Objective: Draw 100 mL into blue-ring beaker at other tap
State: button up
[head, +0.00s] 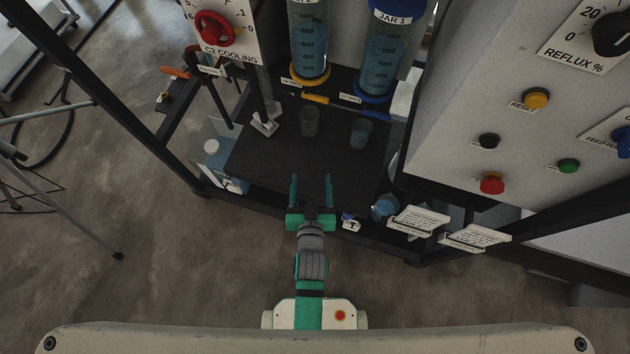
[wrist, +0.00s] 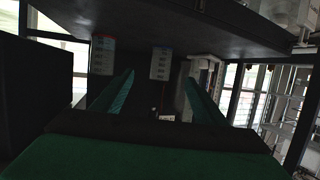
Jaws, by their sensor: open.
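Two clear beakers stand on the dark bench in the head view: a left beaker (head: 309,122) that looks empty and a right beaker (head: 360,134) that looks bluish inside. Ring colours on them are too small to tell. Behind them stand a yellow-based jar (head: 308,45) with a yellow tap handle (head: 315,99), and blue-based JAR 1 (head: 384,62) with a blue tap handle (head: 363,113). Both jars hold bluish liquid. My gripper (head: 311,180) is open and empty at the bench's front edge, apart from both beakers. Its green fingers also show in the wrist view (wrist: 155,95).
The dark bench (head: 265,160) is clear left of the beakers. A post with a white foot (head: 264,124) stands at its left. A control panel (head: 490,110) is at the right, with white cards (head: 418,220) below. A red valve wheel (head: 215,27) is at upper left.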

jog(key=s+r, duration=0.6)
jog(key=s, duration=0.5)
jog(key=s+d+r+t, duration=0.1)
jog(key=s+r, duration=0.5)
jog(key=s, duration=0.5)
jog(key=shift+s+r, duration=0.15)
